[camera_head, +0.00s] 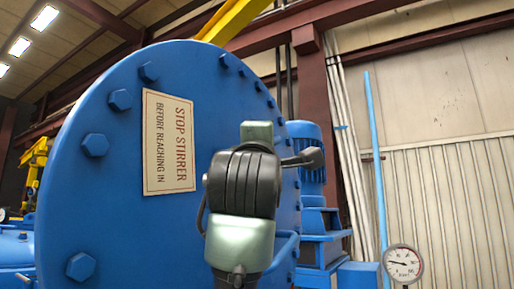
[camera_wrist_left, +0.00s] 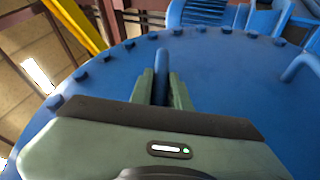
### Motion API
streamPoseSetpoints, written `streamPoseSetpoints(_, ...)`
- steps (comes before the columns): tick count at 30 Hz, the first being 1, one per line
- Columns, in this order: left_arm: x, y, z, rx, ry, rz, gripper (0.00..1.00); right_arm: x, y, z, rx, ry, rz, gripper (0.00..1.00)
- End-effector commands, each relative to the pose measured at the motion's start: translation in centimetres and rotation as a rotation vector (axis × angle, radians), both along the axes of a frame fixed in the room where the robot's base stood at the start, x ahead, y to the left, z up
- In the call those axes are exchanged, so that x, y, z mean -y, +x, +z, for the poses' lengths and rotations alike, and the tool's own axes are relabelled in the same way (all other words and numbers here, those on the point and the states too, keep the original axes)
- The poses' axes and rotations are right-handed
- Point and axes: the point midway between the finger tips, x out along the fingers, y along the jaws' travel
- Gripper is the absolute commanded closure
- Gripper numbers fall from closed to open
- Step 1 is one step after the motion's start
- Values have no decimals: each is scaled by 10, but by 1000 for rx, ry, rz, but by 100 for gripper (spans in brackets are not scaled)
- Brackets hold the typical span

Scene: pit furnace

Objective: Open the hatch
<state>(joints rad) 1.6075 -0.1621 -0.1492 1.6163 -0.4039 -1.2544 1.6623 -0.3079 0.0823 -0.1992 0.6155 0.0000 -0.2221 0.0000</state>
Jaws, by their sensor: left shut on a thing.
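The hatch (camera_head: 110,200) is a large round blue plate with bolts around its rim. It fills the left and middle of the head view and also shows in the left wrist view (camera_wrist_left: 235,80). I cannot tell whether it stands ajar. My left arm reaches up in front of its right part and hides some of it. In the left wrist view my left gripper (camera_wrist_left: 163,88) has its two green fingers on either side of a blue bar (camera_wrist_left: 162,62), shut on it. The bar looks like a handle on the hatch. My right gripper is in neither view.
A sign (camera_head: 168,143) on the hatch says to stop the stirrer before reaching in. A blue motor (camera_head: 309,145) stands behind at the right. A pressure gauge (camera_head: 403,263) is at lower right. A second, curved blue bar (camera_wrist_left: 303,66) shows in the wrist view.

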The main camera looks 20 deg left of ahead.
Motion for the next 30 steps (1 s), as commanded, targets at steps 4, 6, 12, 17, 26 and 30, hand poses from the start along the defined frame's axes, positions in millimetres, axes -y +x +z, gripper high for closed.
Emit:
streamPoseSetpoints(4,-2,-1,3,6,1,5,100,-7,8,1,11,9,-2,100)
streamPoseSetpoints(6,-2,-1,3,6,1,5,100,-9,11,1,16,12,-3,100)
streamPoseSetpoints(12,-2,-1,3,5,0,4,61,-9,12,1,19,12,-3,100)
streamPoseSetpoints(17,-1,-1,2,4,0,3,61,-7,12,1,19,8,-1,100)
streamPoseSetpoints(26,3,-17,-11,6,-1,-2,61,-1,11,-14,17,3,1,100)
streamPoseSetpoints(30,7,-40,-22,7,-2,-1,61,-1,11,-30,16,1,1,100)
